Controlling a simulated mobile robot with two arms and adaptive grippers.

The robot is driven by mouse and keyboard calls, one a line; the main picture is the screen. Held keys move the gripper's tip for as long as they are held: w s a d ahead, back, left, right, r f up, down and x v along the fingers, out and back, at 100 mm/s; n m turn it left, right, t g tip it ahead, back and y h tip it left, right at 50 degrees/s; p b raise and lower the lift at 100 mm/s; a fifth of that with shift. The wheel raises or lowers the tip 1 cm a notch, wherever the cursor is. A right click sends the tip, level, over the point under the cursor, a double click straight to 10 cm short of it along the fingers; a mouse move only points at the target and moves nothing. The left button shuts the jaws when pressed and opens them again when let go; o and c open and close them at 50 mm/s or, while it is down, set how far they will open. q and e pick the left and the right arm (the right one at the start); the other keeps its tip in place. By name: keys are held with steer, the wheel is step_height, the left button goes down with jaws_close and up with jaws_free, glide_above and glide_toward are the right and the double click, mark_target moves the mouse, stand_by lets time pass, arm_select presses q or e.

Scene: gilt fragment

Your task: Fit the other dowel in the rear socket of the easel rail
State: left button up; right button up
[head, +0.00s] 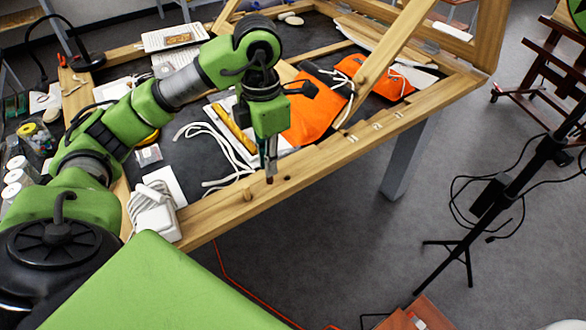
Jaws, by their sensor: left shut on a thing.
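The easel rail (325,152) is a long pale wooden beam along the front edge of the work surface, running from lower left to upper right. My left gripper (270,168) points down over the rail's left half. It is shut on a thin dowel, of which only a small dark reddish-brown end (270,180) shows below the fingers. The end is at or just above the rail's top; I cannot tell whether it touches. A short wooden peg (247,194) stands on the rail to the left. A small dark hole (287,178) shows to the right of the gripper. My right gripper is out of view.
A white adapter with cable (152,208) lies at the rail's left end. Orange pouches (312,112) and white cords (212,145) lie behind the rail. A slanted wooden beam (385,60) rises at the right. Jars (18,178) stand far left.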

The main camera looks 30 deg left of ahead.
arm_select(q)
steer(key=w+f+p, duration=0.1)
steer(key=w+f, duration=0.2)
steer(key=w+a+f+p, duration=0.1)
steer(key=w+f+p, duration=0.1)
steer(key=w+f, duration=0.1)
steer(key=w+f+p, duration=0.1)
steer(key=w+f, duration=0.2)
steer(key=f, duration=0.1)
steer(key=shift+w+a, duration=0.15)
steer(key=shift+a, duration=0.1)
steer(key=shift+f+p, duration=0.35)
steer(key=shift+a+f, duration=0.1)
steer(key=shift+f, duration=0.2)
steer(key=o, duration=0.7)
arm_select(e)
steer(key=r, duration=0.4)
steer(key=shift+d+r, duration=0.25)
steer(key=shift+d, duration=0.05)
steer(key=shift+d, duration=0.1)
